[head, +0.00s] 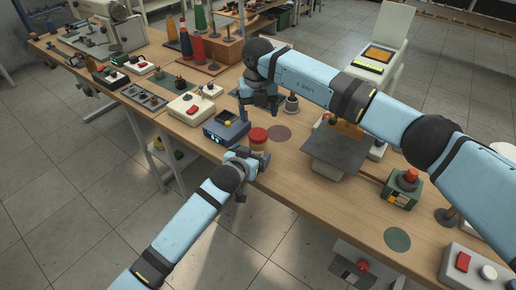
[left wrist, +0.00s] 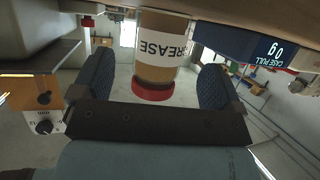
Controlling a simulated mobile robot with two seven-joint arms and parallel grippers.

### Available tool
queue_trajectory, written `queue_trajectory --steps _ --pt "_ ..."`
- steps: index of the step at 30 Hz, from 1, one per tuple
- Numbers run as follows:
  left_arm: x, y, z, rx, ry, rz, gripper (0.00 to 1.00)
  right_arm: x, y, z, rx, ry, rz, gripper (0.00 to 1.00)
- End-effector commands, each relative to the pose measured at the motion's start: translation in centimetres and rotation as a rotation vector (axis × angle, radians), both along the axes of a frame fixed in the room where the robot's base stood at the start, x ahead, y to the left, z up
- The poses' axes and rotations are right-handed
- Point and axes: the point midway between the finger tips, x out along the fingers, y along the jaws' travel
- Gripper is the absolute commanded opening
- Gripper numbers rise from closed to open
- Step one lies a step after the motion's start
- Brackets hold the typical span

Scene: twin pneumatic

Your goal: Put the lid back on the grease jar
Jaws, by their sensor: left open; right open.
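The grease jar (head: 260,147) stands upright on the table near its front edge. Its red lid (head: 258,134) sits at its top; I cannot tell how firmly it is seated. My left gripper (head: 253,159) is open at the jar's front side. In the left wrist view, which is upside down, the labelled jar (left wrist: 160,45) and red lid (left wrist: 152,91) show between the two spread fingers (left wrist: 156,80), with gaps on both sides. My right gripper (head: 260,108) is open and empty, pointing down above the table behind the jar.
A blue scale-like box (head: 225,128) stands close left of the jar; it shows in the left wrist view (left wrist: 255,42). A dark red disc (head: 279,133) lies right of the jar. A grey plate (head: 336,152) and a green box with a red button (head: 402,188) are further right.

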Motion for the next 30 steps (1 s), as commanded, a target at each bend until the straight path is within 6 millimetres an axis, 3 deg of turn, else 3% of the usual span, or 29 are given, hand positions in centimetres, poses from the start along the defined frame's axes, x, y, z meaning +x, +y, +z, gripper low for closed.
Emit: queue_trajectory --steps 3,9,21,30 --pt "1.8 -0.7 -0.7 0.000 0.000 0.001 0.92 0.0 0.0 0.0 0.000 0.000 0.000 0.81" --pt "3.5 -1.5 -1.6 0.000 0.000 0.000 0.92 0.0 0.0 0.0 0.000 0.000 0.000 0.81" --pt "3.9 -1.6 -1.8 0.000 0.000 0.000 0.92 0.0 0.0 0.0 0.000 0.000 0.000 0.81" --pt "3.9 -1.6 -1.8 0.000 0.000 0.000 0.23 0.0 0.0 0.0 0.000 0.000 0.000 0.81"
